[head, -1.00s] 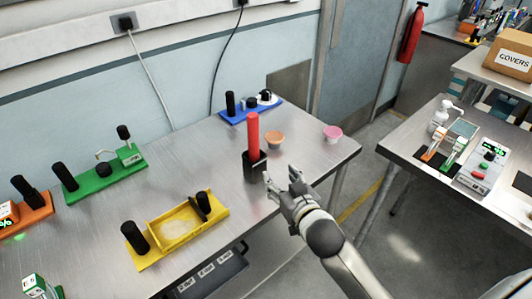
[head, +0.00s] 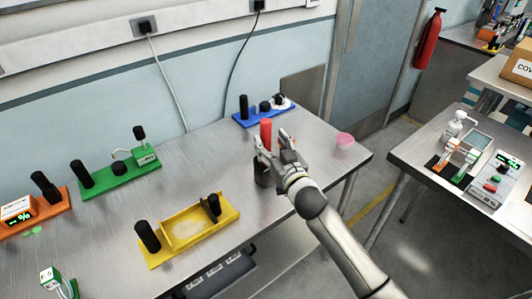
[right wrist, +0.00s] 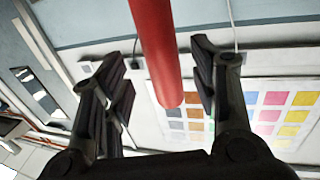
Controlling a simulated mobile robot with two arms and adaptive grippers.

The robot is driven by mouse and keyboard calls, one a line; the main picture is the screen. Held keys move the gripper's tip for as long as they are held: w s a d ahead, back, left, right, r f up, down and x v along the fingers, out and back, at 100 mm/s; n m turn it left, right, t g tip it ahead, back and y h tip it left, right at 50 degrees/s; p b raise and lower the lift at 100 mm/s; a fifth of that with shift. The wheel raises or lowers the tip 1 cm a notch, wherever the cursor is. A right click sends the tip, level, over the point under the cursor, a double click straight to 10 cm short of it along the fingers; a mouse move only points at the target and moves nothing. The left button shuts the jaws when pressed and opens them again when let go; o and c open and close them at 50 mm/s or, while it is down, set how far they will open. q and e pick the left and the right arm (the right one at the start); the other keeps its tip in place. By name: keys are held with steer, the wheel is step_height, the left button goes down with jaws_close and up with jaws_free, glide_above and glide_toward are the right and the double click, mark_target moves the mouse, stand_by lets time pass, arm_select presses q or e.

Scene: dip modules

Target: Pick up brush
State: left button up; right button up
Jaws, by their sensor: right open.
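The brush shows as an upright red handle (head: 266,129) standing in a black holder (head: 262,176) near the right end of the steel table. My right gripper (head: 271,139) is open, with its fingers at the handle and hiding its lower part. In the right wrist view the red handle (right wrist: 158,50) runs between the two spread finger pairs of the gripper (right wrist: 160,72), with gaps on both sides. My left gripper is in neither view.
A yellow tray module (head: 190,232) lies front left of the holder. Green (head: 120,178) and orange (head: 35,215) modules are farther left.

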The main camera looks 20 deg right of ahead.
mark_target(268, 139)
steer(key=shift+w+a+p, duration=0.15)
steer(key=shift+w+p, duration=0.05)
steer(key=shift+w, duration=0.8)
steer(key=shift+w+a+p, duration=0.15)
steer(key=shift+w+p, duration=0.05)
steer(key=shift+w, duration=0.75)
steer(key=shift+s+r, duration=0.1)
steer(key=c, duration=1.1)
